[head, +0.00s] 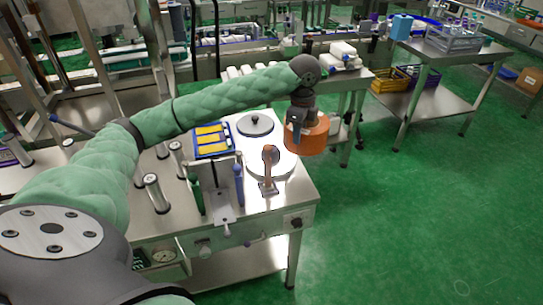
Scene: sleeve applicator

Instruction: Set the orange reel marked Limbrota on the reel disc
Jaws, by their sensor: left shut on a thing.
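My left gripper (300,124) is shut on the orange reel (309,138) and holds it over the right edge of the steel table. The reel looks roughly level; no name on it can be read from here. A pale round disc (284,166), which looks like the reel disc, lies on the table just left of and below the reel in the picture. The reel overlaps its far right edge, and I cannot tell the height between them. A brown upright part (268,170) stands in front of the disc. My right gripper is not in view.
A grey lidded disc with a black knob (255,124) and a blue tray with yellow blocks (211,139) sit behind and left. Blue-handled (239,184) and green-handled (197,194) posts stand at the front. Steel cylinders (155,191) stand left. Green floor right is clear.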

